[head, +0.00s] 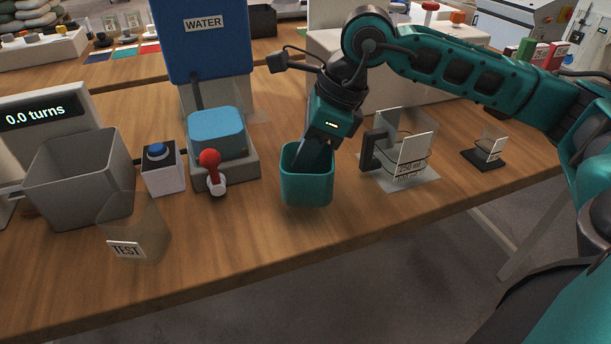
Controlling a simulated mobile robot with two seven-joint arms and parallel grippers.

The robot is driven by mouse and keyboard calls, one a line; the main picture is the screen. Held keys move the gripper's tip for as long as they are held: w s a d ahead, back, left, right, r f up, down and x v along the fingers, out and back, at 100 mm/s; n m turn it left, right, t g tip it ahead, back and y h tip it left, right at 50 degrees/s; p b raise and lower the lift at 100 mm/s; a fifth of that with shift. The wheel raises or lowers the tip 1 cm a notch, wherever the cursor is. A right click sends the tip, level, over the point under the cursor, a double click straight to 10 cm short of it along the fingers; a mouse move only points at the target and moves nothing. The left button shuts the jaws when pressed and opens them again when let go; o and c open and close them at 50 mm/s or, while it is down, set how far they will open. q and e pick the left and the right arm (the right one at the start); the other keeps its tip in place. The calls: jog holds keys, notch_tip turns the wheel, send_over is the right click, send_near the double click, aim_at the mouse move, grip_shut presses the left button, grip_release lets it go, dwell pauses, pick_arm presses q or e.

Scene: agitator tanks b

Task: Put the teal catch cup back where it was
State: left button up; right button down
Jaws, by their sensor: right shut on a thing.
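The teal catch cup (306,190) is near the front middle of the wooden table, upright, just right of the blue-topped unit with the red lever. My right gripper (316,152) reaches down from above at the cup's rim and is shut on it. The fingertips are partly hidden inside the cup. I cannot tell whether the cup's base touches the table. My left gripper does not show.
To the right stands a clear measuring jug (402,150) on a pale mat. A red lever (210,170), a button box (163,167), a grey bin (82,180) and a clear TEST container (135,232) stand left. The table's front edge runs close below.

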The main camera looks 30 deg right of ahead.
notch_tip(320, 180, down, 4)
jog(key=shift+f+b, duration=0.15)
jog(key=shift+b, duration=0.2)
jog(key=shift+f, duration=0.15)
jog(key=c, duration=1.3)
grip_release()
jog(key=shift+o, duration=0.2)
